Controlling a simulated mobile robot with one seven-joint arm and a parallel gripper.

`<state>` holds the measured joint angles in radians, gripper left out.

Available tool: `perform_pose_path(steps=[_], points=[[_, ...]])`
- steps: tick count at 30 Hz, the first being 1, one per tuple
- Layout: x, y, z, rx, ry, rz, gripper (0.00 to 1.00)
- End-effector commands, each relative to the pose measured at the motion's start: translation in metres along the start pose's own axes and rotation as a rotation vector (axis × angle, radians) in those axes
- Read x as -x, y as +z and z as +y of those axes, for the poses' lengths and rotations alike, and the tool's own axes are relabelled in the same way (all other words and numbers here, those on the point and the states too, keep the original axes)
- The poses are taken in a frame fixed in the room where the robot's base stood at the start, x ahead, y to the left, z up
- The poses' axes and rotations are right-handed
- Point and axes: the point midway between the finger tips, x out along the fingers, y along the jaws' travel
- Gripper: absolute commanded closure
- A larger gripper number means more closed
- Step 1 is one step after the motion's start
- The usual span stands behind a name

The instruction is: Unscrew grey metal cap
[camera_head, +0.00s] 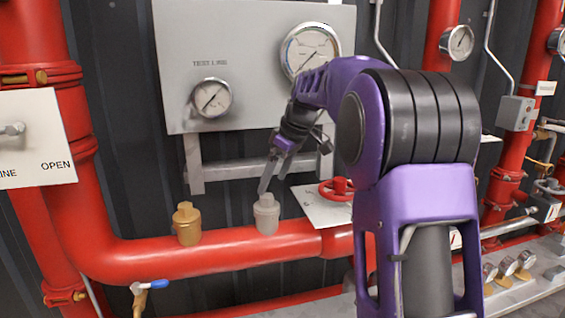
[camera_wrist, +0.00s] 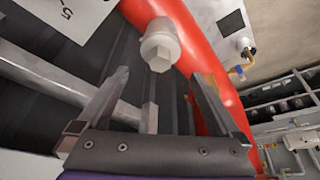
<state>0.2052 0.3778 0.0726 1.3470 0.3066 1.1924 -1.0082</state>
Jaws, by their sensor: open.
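The grey metal cap (camera_head: 266,213) stands upright on top of the red horizontal pipe (camera_head: 215,254), right of a brass cap (camera_head: 187,223). In the wrist view the grey cap (camera_wrist: 160,48) shows its squared end and round collar, ahead of the fingertips and roughly centred between them. My gripper (camera_head: 271,178) is just above the cap in the head view, its fingers pointing down. In the wrist view my gripper (camera_wrist: 160,78) has its fingers spread with nothing between them. No contact with the cap is visible.
A grey panel with a small gauge (camera_head: 211,98) and a larger gauge (camera_head: 310,51) is behind my arm. A red handwheel (camera_head: 337,189) is close on the right. A blue-handled valve (camera_head: 150,288) is below the pipe. An OPEN sign (camera_head: 36,138) is at the left.

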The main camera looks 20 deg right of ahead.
Motion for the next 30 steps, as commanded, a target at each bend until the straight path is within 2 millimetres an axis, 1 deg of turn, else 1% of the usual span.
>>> perform_pose_path(steps=[1, 3, 6, 9, 12, 15, 23, 24, 26, 30], points=[[-0.013, 0.001, -0.001, 0.0, -0.002, -0.001, 0.0], [-0.025, 0.001, 0.0, 0.0, -0.001, -0.001, 0.0], [-0.042, 0.001, 0.0, 0.001, -0.001, -0.001, 0.0], [-0.053, 0.0, 0.0, 0.001, 0.0, 0.0, 0.0], [-0.061, 0.0, 0.0, 0.0, 0.0, 0.0, 0.0], [-0.065, 0.0, 0.0, 0.0, 0.0, 0.0, 0.0], [-0.066, 0.0, 0.0, 0.0, 0.001, 0.001, 0.0], [-0.066, 0.0, 0.0, 0.0, 0.001, 0.001, 0.04], [-0.065, 0.0, 0.0, 0.0, 0.001, 0.001, 0.14], [-0.065, 0.0, 0.0, 0.0, 0.001, 0.001, 0.4]])
